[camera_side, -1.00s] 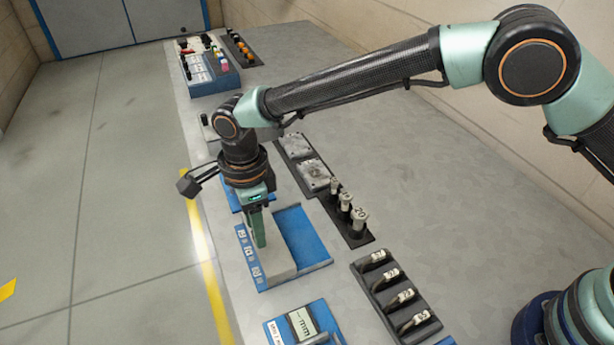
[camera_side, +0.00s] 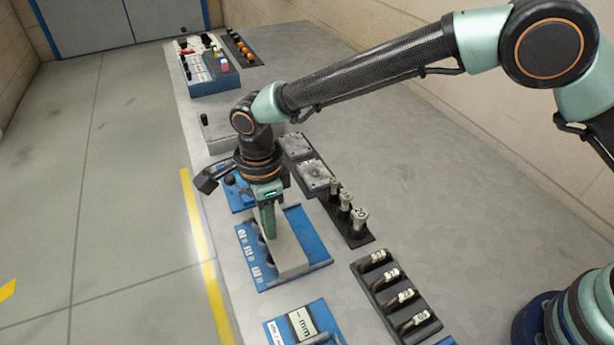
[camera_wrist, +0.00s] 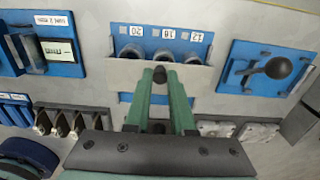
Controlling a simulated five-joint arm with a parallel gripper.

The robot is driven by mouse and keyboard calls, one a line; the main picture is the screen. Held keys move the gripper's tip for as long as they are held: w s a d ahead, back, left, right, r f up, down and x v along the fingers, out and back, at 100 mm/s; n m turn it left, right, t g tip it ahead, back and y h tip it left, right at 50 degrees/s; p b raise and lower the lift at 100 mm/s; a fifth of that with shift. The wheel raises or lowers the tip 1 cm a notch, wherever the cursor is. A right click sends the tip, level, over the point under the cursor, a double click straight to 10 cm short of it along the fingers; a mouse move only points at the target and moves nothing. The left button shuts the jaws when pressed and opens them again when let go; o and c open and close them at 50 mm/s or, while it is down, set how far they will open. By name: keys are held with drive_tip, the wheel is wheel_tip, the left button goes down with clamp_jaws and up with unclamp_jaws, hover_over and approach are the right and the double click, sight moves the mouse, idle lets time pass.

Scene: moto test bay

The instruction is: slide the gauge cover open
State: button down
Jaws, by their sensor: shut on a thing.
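The gauge cover (camera_side: 290,261) is a light grey plate on a blue gauge tray (camera_side: 314,245). It also shows in the wrist view (camera_wrist: 203,80), below several round pockets (camera_wrist: 163,57) that are at least partly uncovered. The fingers (camera_wrist: 159,80) hide part of the cover. Bare blue tray floor shows to the cover's right in the side view.
A blue unit with a display (camera_side: 303,322) stands in front. A black rack (camera_side: 392,292) of labelled pieces and a row of upright gauges (camera_side: 346,210) lie to the right. A blue plate with a black ball lever (camera_wrist: 278,68) is beside the tray. Open bench lies further right.

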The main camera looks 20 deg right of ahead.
drive_tip(key=shift+d, duration=2.4)
drive_tip(key=c, duration=0.9)
unclamp_jaws()
wheel_tip(320, 180, up, 7)
drive_tip(key=shift+r, duration=0.1)
